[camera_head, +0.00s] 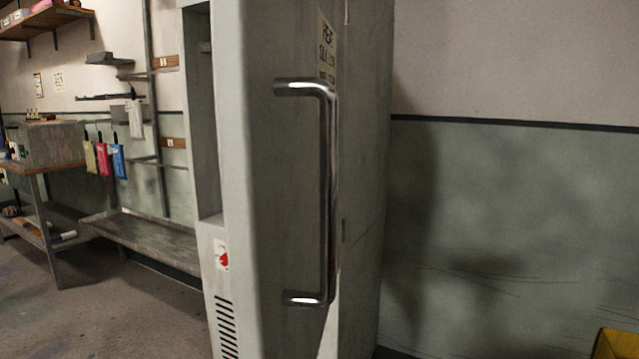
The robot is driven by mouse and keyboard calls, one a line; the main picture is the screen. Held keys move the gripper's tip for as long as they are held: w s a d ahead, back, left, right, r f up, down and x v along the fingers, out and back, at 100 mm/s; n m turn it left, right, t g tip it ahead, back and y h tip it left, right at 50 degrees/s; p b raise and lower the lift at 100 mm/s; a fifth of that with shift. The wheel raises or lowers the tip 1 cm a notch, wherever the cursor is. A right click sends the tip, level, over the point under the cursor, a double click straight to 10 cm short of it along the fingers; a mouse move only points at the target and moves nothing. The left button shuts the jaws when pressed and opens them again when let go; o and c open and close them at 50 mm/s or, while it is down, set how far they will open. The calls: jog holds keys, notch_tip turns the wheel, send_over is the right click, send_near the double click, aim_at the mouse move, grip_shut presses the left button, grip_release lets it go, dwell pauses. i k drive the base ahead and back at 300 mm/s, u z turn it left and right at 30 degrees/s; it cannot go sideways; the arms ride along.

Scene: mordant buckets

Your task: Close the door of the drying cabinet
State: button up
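The drying cabinet (365,180) is a tall, pale grey metal unit in the middle of the camera_head view, close in front of me. Its door (275,200) is a grey panel seen at a slant, with a lettered label near the top. A chrome bar handle (329,190) stands upright on the door. To the left of the door, a tall recess (207,130) into the cabinet shows, so the door looks open; how far I cannot tell. Below the recess are a red-marked sticker (221,255) and dark vent slots (226,325). My gripper is not in view.
A bare wall (510,210) is right of the cabinet. A yellow container (615,345) shows at the bottom right corner. At left are a low bench (145,240), a wooden-topped table (45,165) and hanging coloured pouches (104,158). The floor (110,310) at lower left is clear.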

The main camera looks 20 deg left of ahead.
aim_at(278, 65)
jog(key=u, duration=0.05)
jog(key=k, duration=0.8)
jog(key=u, duration=0.9)
